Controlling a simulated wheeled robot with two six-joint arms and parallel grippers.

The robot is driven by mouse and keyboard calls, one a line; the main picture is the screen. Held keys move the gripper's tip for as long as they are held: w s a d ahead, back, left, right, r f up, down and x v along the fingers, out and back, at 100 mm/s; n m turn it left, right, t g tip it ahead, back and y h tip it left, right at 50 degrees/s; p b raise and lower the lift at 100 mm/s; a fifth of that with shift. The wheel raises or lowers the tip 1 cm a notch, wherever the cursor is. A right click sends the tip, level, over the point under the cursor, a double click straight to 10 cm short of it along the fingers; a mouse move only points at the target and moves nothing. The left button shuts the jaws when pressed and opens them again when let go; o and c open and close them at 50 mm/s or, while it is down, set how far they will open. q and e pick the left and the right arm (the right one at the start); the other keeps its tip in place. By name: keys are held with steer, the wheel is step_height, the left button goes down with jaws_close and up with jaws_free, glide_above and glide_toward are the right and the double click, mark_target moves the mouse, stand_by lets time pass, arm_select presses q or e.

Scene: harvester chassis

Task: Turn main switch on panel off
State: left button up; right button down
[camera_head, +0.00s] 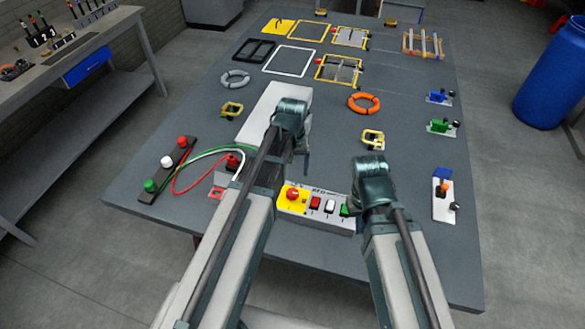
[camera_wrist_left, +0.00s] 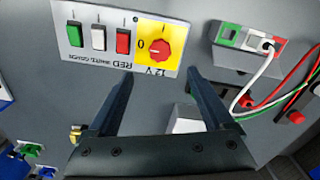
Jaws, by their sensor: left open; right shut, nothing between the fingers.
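The control panel (camera_head: 318,212) is a pale box with a red rotary main switch (camera_head: 293,195) on a yellow plate, beside red, white and green rocker switches. In the left wrist view the main switch (camera_wrist_left: 159,48) is upside down, with marks 0 and I by it; I cannot tell its exact setting. My left gripper (camera_head: 303,165) is open and empty. Its fingers (camera_wrist_left: 160,71) point toward the panel with the main switch between their lines, apart from it. My right gripper (camera_head: 370,172) is above and right of the panel; its fingertips are mostly hidden.
An orange ring (camera_head: 364,103), a yellow clamp (camera_head: 373,138) and a blue-topped switch (camera_head: 443,190) lie on the grey table (camera_head: 410,230).

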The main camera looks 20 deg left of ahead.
arm_select(q)
step_height(320, 180, up, 3)
steer(key=shift+f+p, duration=0.15)
steer(key=shift+p, duration=0.65)
arm_select(e)
step_height(320, 180, up, 3)
steer(key=shift+f, duration=0.15)
arm_select(q)
steer(key=shift+s+f, duration=0.1)
arm_select(e)
steer(key=shift+f, duration=0.15)
arm_select(q)
steer(key=s+d+f+m+b, duration=0.3)
steer(key=s+d+f+b, duration=0.2)
steer(key=s, duration=0.2)
steer(key=s+d+f+m+y+b, duration=0.1)
steer(key=s+d+f+m+b, duration=0.2)
steer(key=s+d+f+b, duration=0.2)
steer(key=shift+s+d+m, duration=0.25)
steer(key=shift+s+m, duration=0.05)
steer(key=shift+s, duration=0.9)
arm_select(e)
step_height(320, 180, down, 10)
